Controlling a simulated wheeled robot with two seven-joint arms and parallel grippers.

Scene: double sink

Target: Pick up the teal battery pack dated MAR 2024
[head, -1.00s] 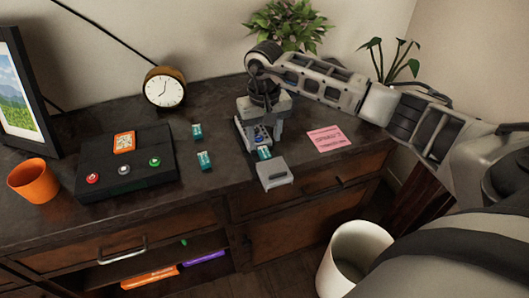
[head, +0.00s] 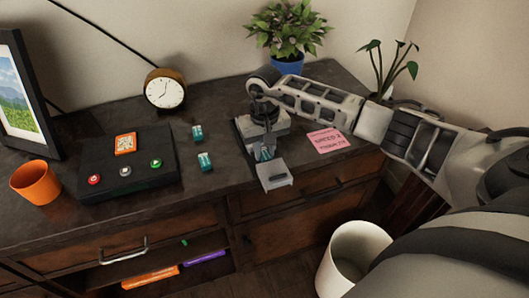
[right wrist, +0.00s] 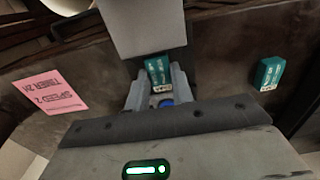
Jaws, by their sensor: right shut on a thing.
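My right gripper (head: 265,151) is down at the grey device (head: 274,178) on the dresser top. In the right wrist view its fingers (right wrist: 158,82) are shut on a teal battery pack (right wrist: 157,69) with a pale label, beside the device's grey block (right wrist: 143,27). I cannot tell whether the pack is clear of its slot. Two more teal packs stand on the dresser left of the device, one farther back (head: 197,132) and one nearer (head: 205,161). One of these shows at the right in the wrist view (right wrist: 269,74). The dates are too small to read. My left gripper is not in view.
A black box (head: 127,172) with coloured buttons, an orange cup (head: 36,181) and a clock (head: 165,89) are at the left. A pink note (head: 328,140) lies right of the device. Plants stand behind. A white bin (head: 354,256) stands below in front.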

